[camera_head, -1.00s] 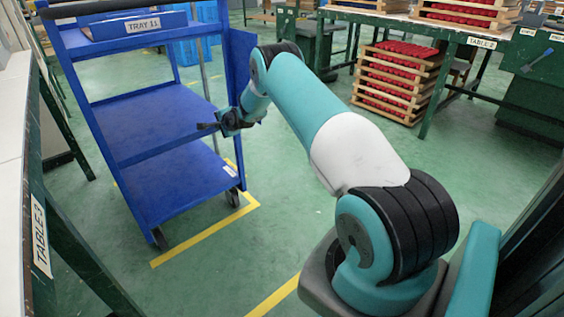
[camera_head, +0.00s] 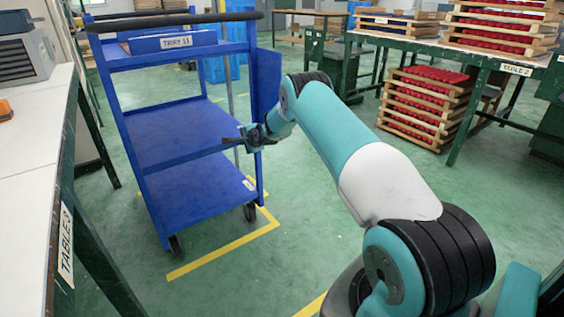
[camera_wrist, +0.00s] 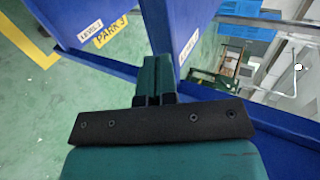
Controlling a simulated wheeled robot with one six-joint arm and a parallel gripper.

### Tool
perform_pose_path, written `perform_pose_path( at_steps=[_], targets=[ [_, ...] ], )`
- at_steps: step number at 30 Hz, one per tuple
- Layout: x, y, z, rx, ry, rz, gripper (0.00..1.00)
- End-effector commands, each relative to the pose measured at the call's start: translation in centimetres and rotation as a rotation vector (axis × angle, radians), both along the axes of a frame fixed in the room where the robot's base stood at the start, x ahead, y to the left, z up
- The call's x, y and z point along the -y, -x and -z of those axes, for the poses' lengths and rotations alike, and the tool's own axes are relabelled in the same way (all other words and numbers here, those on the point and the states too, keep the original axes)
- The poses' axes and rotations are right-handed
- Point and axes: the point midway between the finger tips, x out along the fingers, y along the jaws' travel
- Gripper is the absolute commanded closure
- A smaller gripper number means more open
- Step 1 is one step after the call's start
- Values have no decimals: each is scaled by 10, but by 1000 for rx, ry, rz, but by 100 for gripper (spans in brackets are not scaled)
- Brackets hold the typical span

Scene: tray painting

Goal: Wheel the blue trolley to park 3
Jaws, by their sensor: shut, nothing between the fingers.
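The blue trolley (camera_head: 178,146) stands upright on the green floor in the head view, with shelves, a black handle bar and black wheels. A blue tray (camera_head: 173,42) labelled TRAY 11 sits on its top. Yellow floor lines (camera_head: 225,252) run under and beside its wheels. My gripper (camera_head: 245,138) is at the trolley's right side, at mid-height; whether it touches is unclear. In the wrist view my gripper (camera_wrist: 158,82) is shut and empty by blue trolley panels (camera_wrist: 105,18). A yellow PARK 3 label (camera_wrist: 110,32) shows there beside a white label.
A white-topped table (camera_head: 35,140) with a grey device (camera_head: 22,48) is close on the left. A green table (camera_head: 440,45) labelled TABLE 2 stands at the back right, with crates of red items (camera_head: 425,108) beneath. The floor between is clear.

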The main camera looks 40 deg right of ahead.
Motion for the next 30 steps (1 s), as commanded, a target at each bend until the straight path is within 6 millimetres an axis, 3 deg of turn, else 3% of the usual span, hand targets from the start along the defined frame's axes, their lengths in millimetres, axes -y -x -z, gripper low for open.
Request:
perform_pose_path(
  at_steps=[18, 30],
  targets=[
    [-22, 92, -48, 0, 0, -7, 100],
    [-25, 102, -54, -3, 4, -15, 100]
  ],
)
